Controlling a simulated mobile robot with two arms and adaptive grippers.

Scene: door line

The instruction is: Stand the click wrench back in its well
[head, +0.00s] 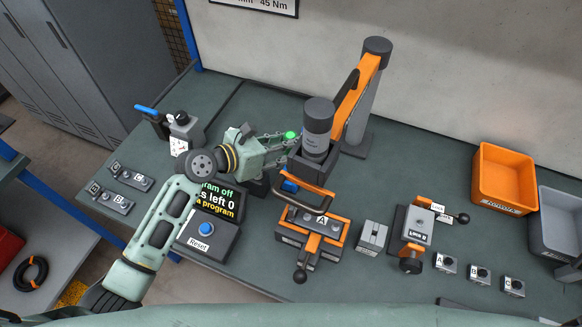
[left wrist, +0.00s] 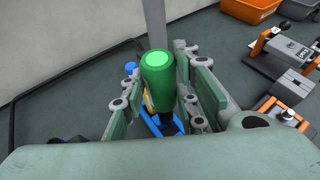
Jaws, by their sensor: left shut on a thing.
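The click wrench shows its green handle (left wrist: 158,82) in the left wrist view, with its end toward the camera. In the head view only a bright green bit of the wrench (head: 290,135) shows at the fingers. My left gripper (head: 287,146) is shut on the handle, whose dark lower part runs down between the fingers (left wrist: 180,92). A blue part (left wrist: 164,127) shows beside and below the wrench; I cannot tell whether it is the well or whether the wrench touches it. The wrench's lower end is hidden. My right gripper is not in view.
A grey cylinder (head: 318,118) on an orange arm (head: 356,95) stands close by my left gripper. The Reset box (head: 206,231), clamp A (head: 318,220) and another clamp fixture (head: 418,225) stand in front. Orange (head: 504,176) and grey (head: 560,222) bins are at right.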

